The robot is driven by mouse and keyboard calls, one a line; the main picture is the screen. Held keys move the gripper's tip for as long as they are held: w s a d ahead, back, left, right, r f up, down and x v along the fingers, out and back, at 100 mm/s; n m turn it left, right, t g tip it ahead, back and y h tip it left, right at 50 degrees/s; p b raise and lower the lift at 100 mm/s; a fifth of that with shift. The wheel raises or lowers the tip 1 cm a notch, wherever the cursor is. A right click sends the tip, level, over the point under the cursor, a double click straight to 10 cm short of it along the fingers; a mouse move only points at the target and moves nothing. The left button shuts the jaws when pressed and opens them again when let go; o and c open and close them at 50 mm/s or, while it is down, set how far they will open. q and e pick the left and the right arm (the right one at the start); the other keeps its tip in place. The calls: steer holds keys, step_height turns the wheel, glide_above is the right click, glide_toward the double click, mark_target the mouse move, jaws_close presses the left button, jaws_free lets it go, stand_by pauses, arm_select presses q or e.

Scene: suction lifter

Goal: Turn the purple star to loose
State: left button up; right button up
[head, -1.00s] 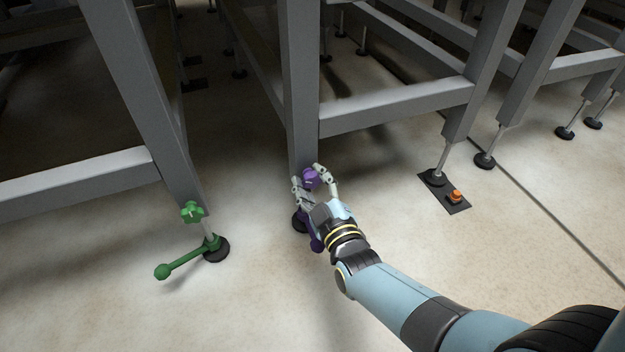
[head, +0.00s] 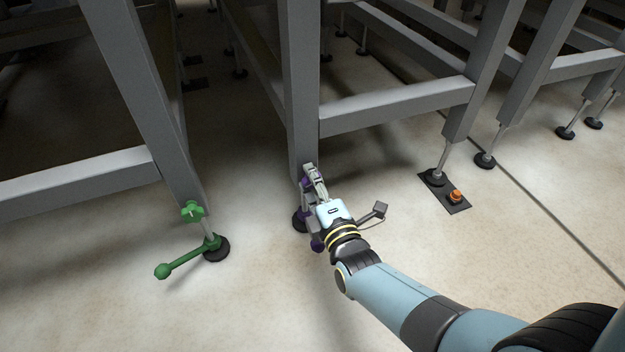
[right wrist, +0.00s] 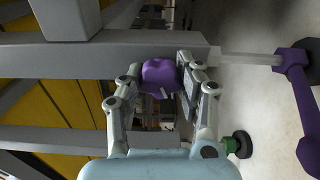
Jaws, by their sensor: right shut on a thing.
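The purple star (right wrist: 160,76) sits at the lower end of the middle table leg. In the right wrist view it lies between the two fingers of my right gripper (right wrist: 159,84), which is shut on it. In the head view the right gripper (head: 312,180) covers most of the star, and only bits of purple show. A purple lever (right wrist: 297,95) on the same foot shows at the right of the right wrist view; in the head view its ball end (head: 317,245) shows below the gripper. My left gripper is not in view.
A green star (head: 192,212) and green lever (head: 185,260) are on the leg to the left. An orange button (head: 455,195) sits on a dark plate at the right. Grey beams (head: 400,107) run beside the middle leg. Floor in front is clear.

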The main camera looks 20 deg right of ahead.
steer(key=n, duration=0.6)
steer(key=shift+s+f, duration=0.1)
steer(key=shift+f, duration=0.05)
steer(key=n, duration=0.5)
steer(key=shift+n, duration=0.3)
steer(key=shift+f+n, duration=0.1)
steer(key=shift+n, duration=0.2)
steer(key=o, duration=1.2)
